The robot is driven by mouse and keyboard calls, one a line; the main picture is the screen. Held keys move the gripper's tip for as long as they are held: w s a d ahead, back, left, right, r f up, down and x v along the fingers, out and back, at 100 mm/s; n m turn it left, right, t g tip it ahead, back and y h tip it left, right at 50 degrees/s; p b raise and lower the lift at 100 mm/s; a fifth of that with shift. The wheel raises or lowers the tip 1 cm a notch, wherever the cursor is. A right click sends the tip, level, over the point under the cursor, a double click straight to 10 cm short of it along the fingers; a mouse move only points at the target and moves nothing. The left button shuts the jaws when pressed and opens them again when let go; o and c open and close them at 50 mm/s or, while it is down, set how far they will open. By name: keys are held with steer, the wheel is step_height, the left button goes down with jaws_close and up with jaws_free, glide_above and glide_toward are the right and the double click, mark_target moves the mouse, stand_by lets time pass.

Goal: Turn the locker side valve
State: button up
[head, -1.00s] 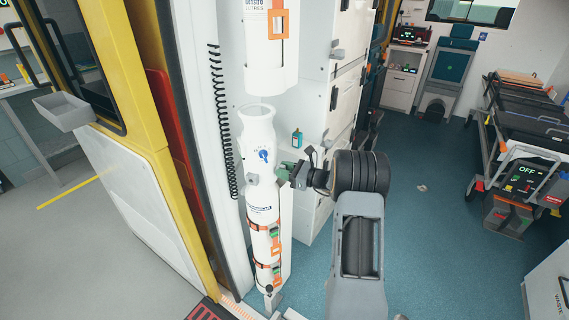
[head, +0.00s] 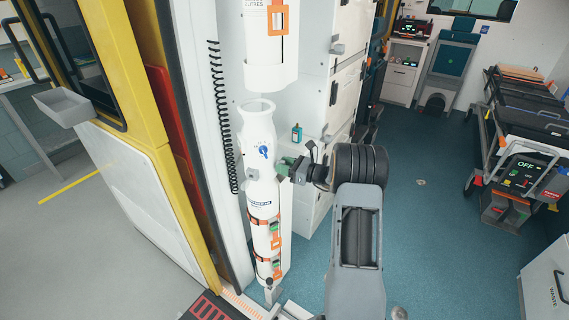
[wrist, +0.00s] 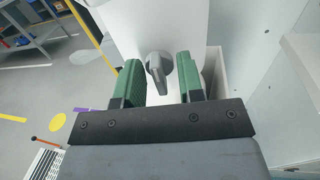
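My gripper (head: 286,164) has green fingers and points left in the head view, beside a tall white cylinder unit (head: 264,185). In the wrist view, my gripper (wrist: 160,80) has its two green fingers apart. A grey valve handle (wrist: 158,72) on a white surface shows in the gap between them. The fingers do not appear to touch it. In the head view a blue round valve mark or knob (head: 264,152) shows on the white unit, just up and left of the fingers. I cannot tell whether it is the same valve as the grey handle.
White locker doors (head: 345,100) stand behind the gripper, with a small green bottle (head: 296,134) nearby. A black coiled cord (head: 222,120) hangs left of the unit. A stretcher (head: 520,120) stands at the right. The blue floor (head: 430,220) between is clear.

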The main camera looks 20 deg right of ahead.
steer(key=shift+s+d, duration=0.1)
steer(key=v, duration=1.3)
steer(key=shift+s+d, duration=0.2)
steer(key=shift+d, duration=0.05)
steer(key=shift+r, duration=0.1)
steer(key=s+a+f+n+g, duration=0.2)
steer(key=s+f+n+g, duration=0.1)
steer(key=f+g, duration=0.15)
steer(key=s+a+r+n+g+h+p, duration=0.15)
steer(key=s+a+n+g+h, duration=0.25)
steer(key=s+a+n+g, duration=0.4)
steer(key=s+a+r+n+t+h+p, duration=0.1)
steer(key=s+a+r+n+h+p, duration=0.3)
steer(key=a+r+n, duration=0.2)
steer(key=s+a+r+n+t+h+p, duration=0.2)
steer(key=s+a+r+n+h+p, duration=0.2)
steer(key=r+n, duration=0.6)
step_height(320, 180, up, 2)
steer(key=shift+s+a+r+n, duration=0.1)
steer(key=shift+s+a+n, duration=0.2)
steer(key=shift+s+a, duration=0.5)
